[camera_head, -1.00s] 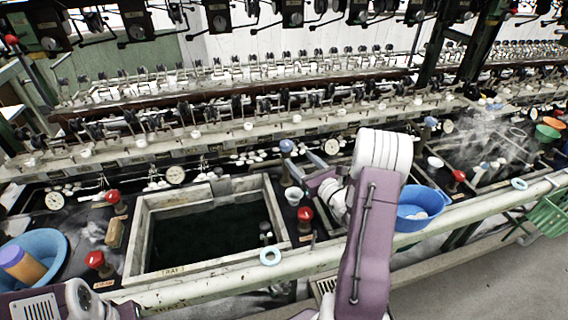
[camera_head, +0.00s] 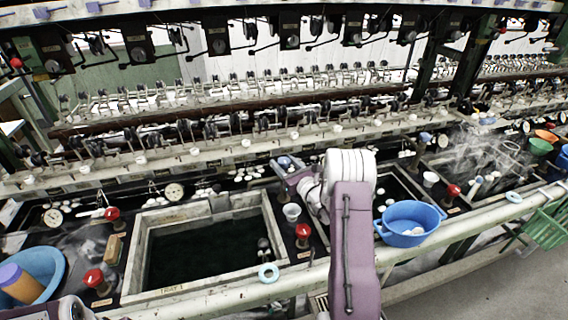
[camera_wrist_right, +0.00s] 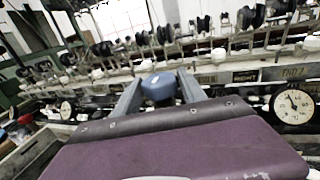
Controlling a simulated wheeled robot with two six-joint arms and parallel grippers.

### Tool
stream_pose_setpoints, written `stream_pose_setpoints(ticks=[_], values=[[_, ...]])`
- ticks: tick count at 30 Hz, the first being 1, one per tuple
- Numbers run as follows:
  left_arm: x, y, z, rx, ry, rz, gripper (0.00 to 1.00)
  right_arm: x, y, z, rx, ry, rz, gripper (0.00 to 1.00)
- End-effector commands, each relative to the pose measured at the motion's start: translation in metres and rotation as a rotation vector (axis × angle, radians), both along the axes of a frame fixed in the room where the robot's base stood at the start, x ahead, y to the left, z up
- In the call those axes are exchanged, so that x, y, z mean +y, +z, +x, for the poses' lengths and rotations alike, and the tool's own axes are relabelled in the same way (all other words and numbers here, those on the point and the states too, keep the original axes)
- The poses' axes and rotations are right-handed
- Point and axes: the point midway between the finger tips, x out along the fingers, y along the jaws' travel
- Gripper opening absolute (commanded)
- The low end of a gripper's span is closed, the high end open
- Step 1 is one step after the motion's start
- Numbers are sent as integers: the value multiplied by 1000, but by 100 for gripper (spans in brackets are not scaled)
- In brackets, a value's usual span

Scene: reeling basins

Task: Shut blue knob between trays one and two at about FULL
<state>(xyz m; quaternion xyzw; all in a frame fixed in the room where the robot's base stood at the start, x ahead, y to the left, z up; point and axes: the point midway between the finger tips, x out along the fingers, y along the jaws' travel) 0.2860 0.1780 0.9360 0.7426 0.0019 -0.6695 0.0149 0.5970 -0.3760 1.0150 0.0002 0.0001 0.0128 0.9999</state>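The blue knob (camera_head: 285,161) stands behind the gap between tray one (camera_head: 205,245) and the tray to its right (camera_head: 397,190). My right gripper (camera_head: 287,165) reaches it from the front right. In the right wrist view the blue knob (camera_wrist_right: 158,87) sits between the two grey fingers (camera_wrist_right: 158,80), one on each side. The fingers look spread around it; I cannot tell whether they touch it. The knob's stem is hidden behind my purple gripper body. My left gripper is out of view; only a bit of my left arm shows at bottom left.
Red knobs (camera_head: 303,231) and a white cup (camera_head: 292,212) stand between the trays. A blue basin (camera_head: 410,222) hangs at the front rail, right of my right arm. Another blue basin (camera_head: 52,265) is at left. A dial gauge (camera_head: 174,191) is behind tray one.

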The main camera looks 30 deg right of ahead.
Motion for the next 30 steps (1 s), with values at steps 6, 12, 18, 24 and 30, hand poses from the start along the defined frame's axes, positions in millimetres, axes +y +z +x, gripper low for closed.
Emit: stream_pose_setpoints(ticks=[6,12,18,24,30], values=[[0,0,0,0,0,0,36,0,0,0,0,0,0,0],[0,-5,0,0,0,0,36,-2,-1,0,-2,30,-3,0],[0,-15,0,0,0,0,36,-2,-2,0,-2,138,-5,0],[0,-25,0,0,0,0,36,-2,-2,0,-2,280,-5,0],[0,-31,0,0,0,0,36,-2,-1,0,-1,401,-4,0]])
